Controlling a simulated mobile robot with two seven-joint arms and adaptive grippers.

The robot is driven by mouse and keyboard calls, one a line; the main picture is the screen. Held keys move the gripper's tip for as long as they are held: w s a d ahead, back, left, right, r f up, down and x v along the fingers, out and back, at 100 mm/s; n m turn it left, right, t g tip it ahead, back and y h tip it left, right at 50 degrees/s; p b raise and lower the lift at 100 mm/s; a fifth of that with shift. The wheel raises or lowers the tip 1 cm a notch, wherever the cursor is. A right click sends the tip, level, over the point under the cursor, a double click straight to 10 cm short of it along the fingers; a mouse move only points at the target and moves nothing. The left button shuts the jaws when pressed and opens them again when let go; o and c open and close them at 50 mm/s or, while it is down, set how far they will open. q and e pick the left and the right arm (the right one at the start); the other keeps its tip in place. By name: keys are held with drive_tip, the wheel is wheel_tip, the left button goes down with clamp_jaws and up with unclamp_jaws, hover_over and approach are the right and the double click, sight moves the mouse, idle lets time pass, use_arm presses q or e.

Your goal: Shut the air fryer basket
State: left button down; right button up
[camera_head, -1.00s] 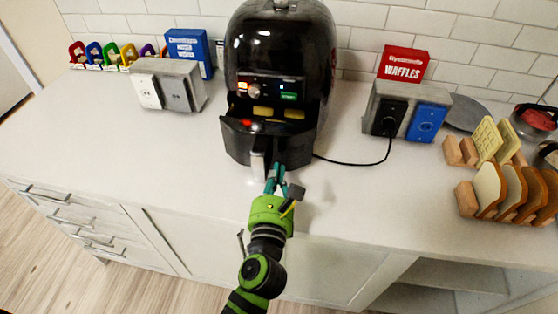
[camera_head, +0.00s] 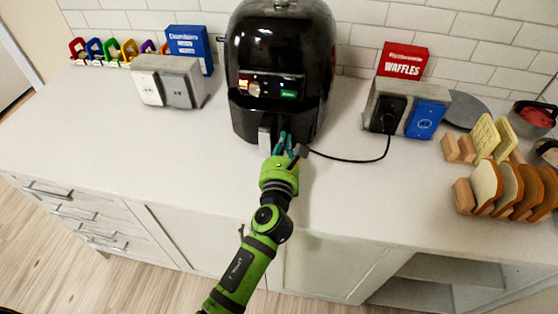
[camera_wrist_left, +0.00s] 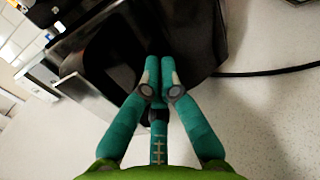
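The black air fryer (camera_head: 281,55) stands on the counter against the tiled wall. Its basket (camera_head: 297,124) sits in flush with the body, with no open gap showing above it. The basket handle (camera_head: 265,137) points out toward me. My left gripper (camera_head: 284,143) is just right of the handle, against or very close to the basket front. In the left wrist view its teal fingers (camera_wrist_left: 161,72) are together at the tips with nothing seen between them, and the dark basket front is just beyond. My right gripper is not in view.
A black cord (camera_head: 350,159) runs from the fryer to an outlet box (camera_head: 388,108) on the right. Toast racks (camera_head: 507,190) stand at the far right. Another outlet box (camera_head: 168,80) is at left. The counter's left front is clear.

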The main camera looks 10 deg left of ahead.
use_arm(q)
drive_tip(key=w, duration=0.2)
drive_tip(key=shift+w, duration=0.35)
drive_tip(key=shift+r, duration=0.1)
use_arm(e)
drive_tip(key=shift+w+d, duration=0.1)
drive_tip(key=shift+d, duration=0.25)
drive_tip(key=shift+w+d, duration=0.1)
